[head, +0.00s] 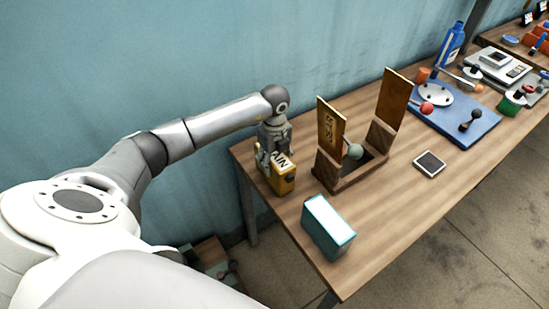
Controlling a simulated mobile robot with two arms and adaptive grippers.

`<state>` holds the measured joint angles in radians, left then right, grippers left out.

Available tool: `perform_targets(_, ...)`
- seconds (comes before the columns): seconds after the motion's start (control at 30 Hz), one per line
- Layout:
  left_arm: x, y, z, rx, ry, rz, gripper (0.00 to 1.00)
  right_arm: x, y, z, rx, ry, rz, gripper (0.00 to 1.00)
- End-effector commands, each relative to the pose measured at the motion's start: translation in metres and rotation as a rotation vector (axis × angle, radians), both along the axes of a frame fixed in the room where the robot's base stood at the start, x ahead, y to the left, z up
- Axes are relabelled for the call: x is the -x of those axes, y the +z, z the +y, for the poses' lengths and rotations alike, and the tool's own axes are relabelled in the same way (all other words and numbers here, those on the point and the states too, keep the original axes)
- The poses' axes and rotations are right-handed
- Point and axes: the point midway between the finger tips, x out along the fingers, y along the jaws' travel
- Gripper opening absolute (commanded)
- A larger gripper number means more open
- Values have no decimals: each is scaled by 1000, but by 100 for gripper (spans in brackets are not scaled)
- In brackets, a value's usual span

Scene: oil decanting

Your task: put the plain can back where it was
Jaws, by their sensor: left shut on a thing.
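A small yellow can (284,183) with a white label, its visible letters ending in "AIN", is at the near left end of the wooden table. My left gripper (268,158) comes down from above and is shut on the can's top. The can is upright; I cannot tell whether its base touches the table. A wooden stand (330,174) with two upright brown panels, one of them lettered, is just right of the can. A greenish ball-shaped knob (355,152) shows between the panels. My right gripper is not in view.
A teal and white box (328,227) stands near the table's front edge. A dark flat device (429,163) lies right of the stand. A blue board (455,122) with small parts and a blue bottle (451,45) are farther back. Bare table (385,215) lies between box and device.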

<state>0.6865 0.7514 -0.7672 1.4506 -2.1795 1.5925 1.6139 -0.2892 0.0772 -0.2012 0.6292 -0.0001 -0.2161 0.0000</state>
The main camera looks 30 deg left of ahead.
Motion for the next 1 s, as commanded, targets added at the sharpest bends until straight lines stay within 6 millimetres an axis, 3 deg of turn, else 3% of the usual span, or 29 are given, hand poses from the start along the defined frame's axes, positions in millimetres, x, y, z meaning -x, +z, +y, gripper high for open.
perform_targets(0.23,-1,-1,0,1,0,-4,2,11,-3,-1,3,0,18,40)
perform_targets(0.27,0,-2,0,0,0,-1,53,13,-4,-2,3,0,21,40)
perform_targets(0.4,0,-1,0,0,0,-1,71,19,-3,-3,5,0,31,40)
perform_targets(0.83,-1,3,0,0,0,-3,73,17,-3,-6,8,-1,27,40)
perform_targets(1.0,-2,29,0,0,-1,-9,73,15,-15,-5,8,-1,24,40)
